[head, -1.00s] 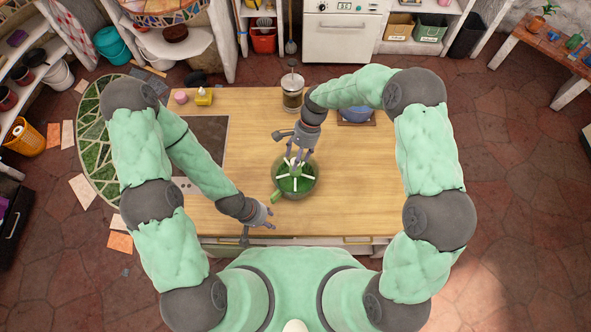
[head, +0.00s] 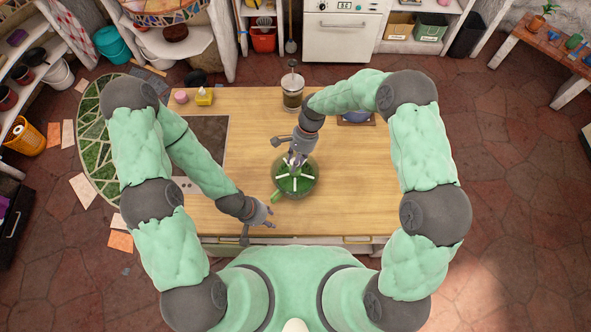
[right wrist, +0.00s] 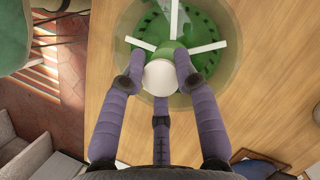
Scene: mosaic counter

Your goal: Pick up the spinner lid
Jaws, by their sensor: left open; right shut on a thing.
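I cannot tell whether the lid is raised off the vessel. My left gripper (head: 268,215) is open and empty, to the lower left of the spinner, near the counter's front edge.
A dark cooktop panel (head: 213,140) lies on the left. The counter's right side is clear.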

